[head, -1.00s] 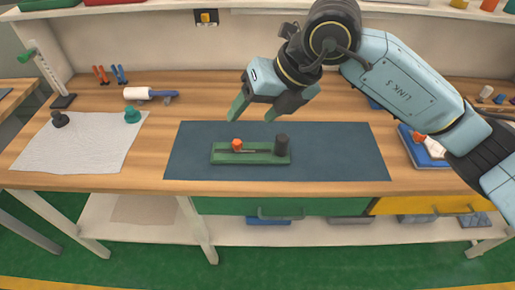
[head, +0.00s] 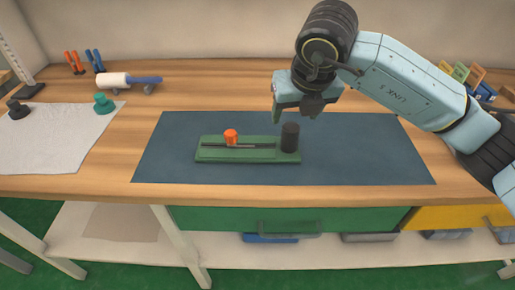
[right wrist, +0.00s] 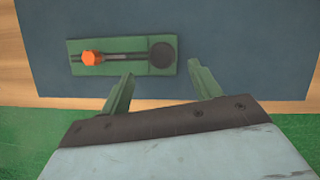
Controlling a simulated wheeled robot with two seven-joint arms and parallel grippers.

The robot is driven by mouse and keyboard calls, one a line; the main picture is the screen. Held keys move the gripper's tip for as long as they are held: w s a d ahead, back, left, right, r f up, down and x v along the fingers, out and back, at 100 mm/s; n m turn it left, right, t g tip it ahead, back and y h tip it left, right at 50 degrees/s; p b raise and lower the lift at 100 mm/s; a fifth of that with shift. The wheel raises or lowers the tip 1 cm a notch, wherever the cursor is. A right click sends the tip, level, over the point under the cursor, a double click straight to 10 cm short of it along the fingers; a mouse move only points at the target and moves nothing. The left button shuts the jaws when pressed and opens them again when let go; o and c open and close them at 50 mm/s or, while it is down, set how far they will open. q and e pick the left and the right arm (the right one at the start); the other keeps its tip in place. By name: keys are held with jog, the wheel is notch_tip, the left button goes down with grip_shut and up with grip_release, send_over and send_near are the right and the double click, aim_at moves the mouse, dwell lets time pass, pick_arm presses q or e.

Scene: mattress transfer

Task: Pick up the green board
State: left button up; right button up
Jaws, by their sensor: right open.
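The green board (head: 220,155) lies flat on a dark blue mat (head: 370,160). An orange knob (head: 231,136) stands on its left part, beside a thin dark rod or slot along its middle. A black cylinder (head: 290,137) stands at its right end. My right gripper (head: 293,113) is open and empty, above and behind the board's right end in the head view. In the right wrist view the board (right wrist: 120,70) lies beyond the open fingers (right wrist: 161,75), and nothing is between them. My left gripper is out of view.
A pale cloth (head: 70,140) with a dark knob (head: 17,109) and a teal knob (head: 104,103) lies on the left. Behind it are a white roller (head: 115,80) and small orange and blue tools. The mat around the board is clear.

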aim_at(291, 127)
jog(key=x, duration=0.5)
jog(key=shift+f, duration=0.1)
jog(key=shift+b+x, duration=0.65)
jog(key=shift+x, duration=2)
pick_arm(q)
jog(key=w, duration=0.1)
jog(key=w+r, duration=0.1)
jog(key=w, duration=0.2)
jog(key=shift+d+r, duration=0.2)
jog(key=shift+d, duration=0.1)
pick_arm(e)
jog(key=shift+s+d, duration=0.1)
jog(key=shift+d, duration=0.05)
jog(key=shift+c, duration=0.4)
grip_shut()
